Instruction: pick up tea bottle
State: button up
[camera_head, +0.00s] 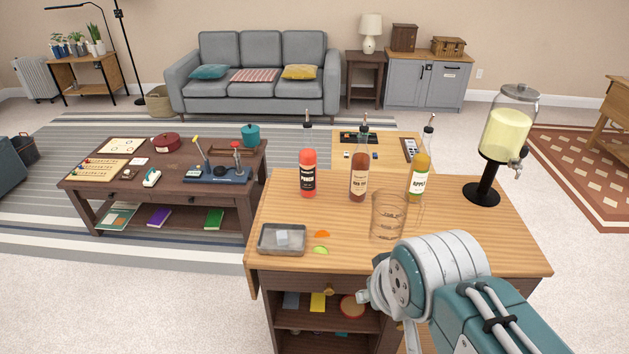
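The tea bottle appears to be the middle one of three bottles, a reddish-brown bottle (359,172) with a pale label whose small lettering I cannot fully read. It stands upright on the wooden bar top (460,235), with a dark pourer on top. A red punch bottle (308,172) stands to its left. A yellow apple bottle (420,173) stands to its right. I cannot make out my gripper's fingers.
A clear glass (388,217) stands in front of the tea and apple bottles. A grey tray (283,240) and orange and green slices (321,241) lie at the front left. A drink dispenser (502,137) stands at the right.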

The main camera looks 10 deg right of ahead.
aim_at(360, 167)
jog(key=k+l+z, duration=0.25)
jog(key=k, duration=0.15)
jog(key=k+l+z, duration=0.25)
jog(key=k+l, duration=0.1)
jog(key=k, duration=0.1)
